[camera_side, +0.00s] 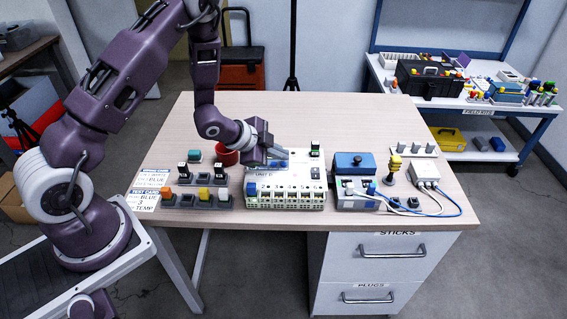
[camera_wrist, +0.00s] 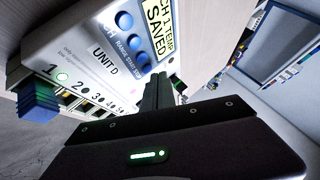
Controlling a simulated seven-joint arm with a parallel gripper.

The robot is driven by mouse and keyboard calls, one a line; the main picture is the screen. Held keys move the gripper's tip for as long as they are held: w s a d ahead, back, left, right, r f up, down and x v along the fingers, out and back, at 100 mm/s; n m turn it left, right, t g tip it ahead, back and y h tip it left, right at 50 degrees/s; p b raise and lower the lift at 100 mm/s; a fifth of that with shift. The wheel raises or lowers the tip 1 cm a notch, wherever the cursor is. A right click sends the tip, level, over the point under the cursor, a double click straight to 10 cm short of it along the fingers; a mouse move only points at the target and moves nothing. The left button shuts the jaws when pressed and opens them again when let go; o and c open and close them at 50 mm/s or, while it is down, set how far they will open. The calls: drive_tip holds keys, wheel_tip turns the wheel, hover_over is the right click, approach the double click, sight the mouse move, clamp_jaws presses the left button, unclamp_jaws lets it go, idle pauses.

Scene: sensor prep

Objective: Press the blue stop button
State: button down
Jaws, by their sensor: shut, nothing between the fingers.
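The white unit marked UNIT D (camera_side: 287,186) stands on the table in the side view. In the wrist view its face (camera_wrist: 85,40) shows a row of blue buttons with small labels, seemingly ending in STOP. The blue button at the lower end of the row (camera_wrist: 146,68) is closest to my fingers. The screen (camera_wrist: 157,28) reads CH 1 TEMP SAVED. A blue plug (camera_wrist: 38,103) sits at port 1, beside a lit green light. My gripper (camera_wrist: 158,80) is shut and empty, close over the unit; it also shows in the side view (camera_side: 272,150). I cannot tell whether it touches a button.
Coloured plugs in dark holders (camera_side: 204,194) and a card (camera_side: 152,188) lie left of the unit. A blue-topped box (camera_side: 355,165), a yellow-topped stick (camera_side: 394,165) and a white cabled box (camera_side: 425,172) stand to its right. The table's back right is clear.

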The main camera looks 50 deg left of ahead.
drive_tip(key=shift+r, duration=0.2)
drive_tip(key=shift+r, duration=2.45)
wheel_tip(320, 180, up, 5)
drive_tip(key=n+y, duration=0.1)
hover_over(280, 166)
drive_tip(key=s+r+n+y, duration=0.2)
drive_tip(key=s+r+n, duration=0.2)
drive_tip(key=s+r, duration=0.45)
drive_tip(key=s+d+r+n+g, duration=0.1)
drive_tip(key=s+d+r+n, duration=0.2)
drive_tip(key=s, duration=0.7)
drive_tip(key=s+d+r+n+g+h, duration=0.1)
drive_tip(key=s+r, duration=0.4)
drive_tip(key=s, duration=0.6)
drive_tip(key=d+n+g, duration=0.1)
drive_tip(key=d, duration=0.1)
drive_tip(key=shift+s+d+n+h, duration=0.3)
drive_tip(key=shift+d+n, duration=0.1)
